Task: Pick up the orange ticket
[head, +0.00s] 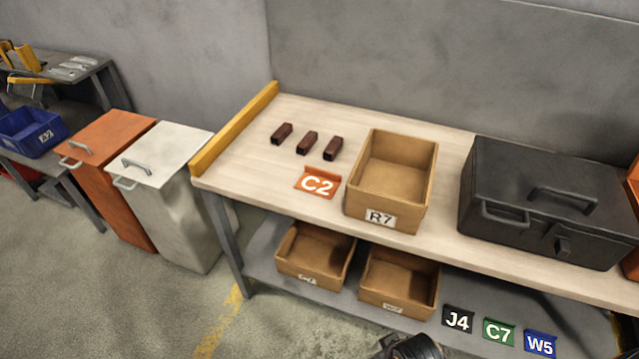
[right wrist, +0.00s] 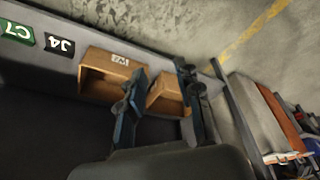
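The orange ticket (head: 318,182), marked C2, lies on the wooden bench top (head: 262,195) near its front edge, just left of the cardboard bin R7 (head: 397,212). It is unobstructed in the head view and does not show in the right wrist view. My right gripper (right wrist: 160,72) has its two fingers apart with nothing between them. In that view it is over the lower shelf with its two bins behind the fingers. My left gripper is not in view.
Three dark red blocks (head: 307,143) lie behind the ticket. A black toolbox (head: 510,165) stands right of the bin. On the lower shelf are two cardboard bins (head: 300,268) and black, green and blue tickets (head: 498,331). Orange and white lidded bins (head: 165,220) stand at left.

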